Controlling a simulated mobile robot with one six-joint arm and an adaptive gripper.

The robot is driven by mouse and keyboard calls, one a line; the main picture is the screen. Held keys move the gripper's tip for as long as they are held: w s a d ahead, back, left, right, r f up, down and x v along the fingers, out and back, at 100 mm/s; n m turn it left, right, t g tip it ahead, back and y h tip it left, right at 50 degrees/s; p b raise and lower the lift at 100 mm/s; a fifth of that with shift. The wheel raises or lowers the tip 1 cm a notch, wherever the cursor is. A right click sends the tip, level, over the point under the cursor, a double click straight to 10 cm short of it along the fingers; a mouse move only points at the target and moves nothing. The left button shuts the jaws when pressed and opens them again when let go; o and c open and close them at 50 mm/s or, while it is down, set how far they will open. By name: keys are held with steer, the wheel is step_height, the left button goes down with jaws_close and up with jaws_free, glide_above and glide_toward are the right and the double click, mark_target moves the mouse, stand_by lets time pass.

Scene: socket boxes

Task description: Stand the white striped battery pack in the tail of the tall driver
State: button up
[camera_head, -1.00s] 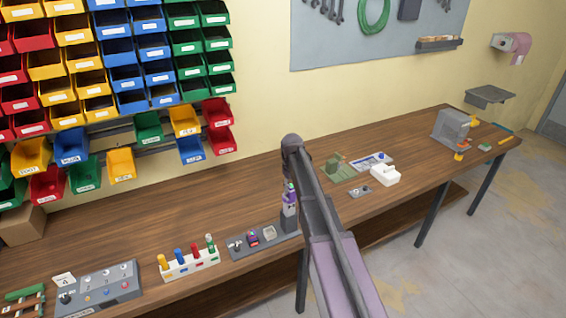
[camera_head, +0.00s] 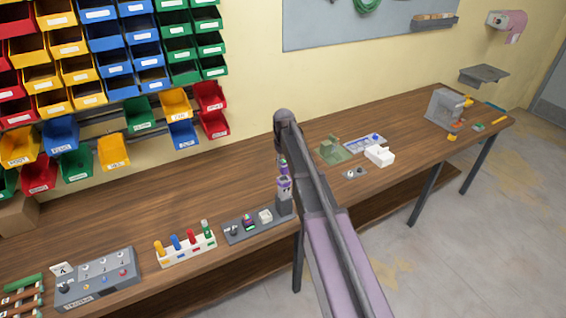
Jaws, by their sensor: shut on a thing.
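My gripper (camera_head: 284,190) points down at the right end of a grey tray (camera_head: 240,237). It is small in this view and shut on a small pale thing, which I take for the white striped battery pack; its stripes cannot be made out. Just below stands a dark grey upright block (camera_head: 284,208) on the tray, perhaps the tall driver or its holder. I cannot tell whether the pack touches it. The tray also bears a dark piece (camera_head: 233,230), a dark piece with coloured parts (camera_head: 249,223) and a pale box (camera_head: 265,215).
Left of the tray are a white rack (camera_head: 187,255) with coloured pegs and a grey switch box (camera_head: 96,280). To the right are a green mat (camera_head: 331,152), a white box (camera_head: 379,156) and a grey machine (camera_head: 443,108). Bare table lies behind the tray.

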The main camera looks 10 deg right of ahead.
mark_target(284, 173)
steer(key=shift+f+b, duration=1.05)
steer(key=shift+f, duration=0.25)
steer(key=shift+f, duration=0.25)
steer(key=shift+f+b, duration=0.65)
steer(key=shift+b, duration=0.25)
steer(key=shift+f+b, duration=0.3)
steer(key=shift+f, duration=0.05)
stand_by(0.4)
steer(key=shift+f+b, duration=0.5)
steer(key=o, duration=1.1)
steer(key=shift+r, duration=0.1)
steer(key=shift+r, duration=0.15)
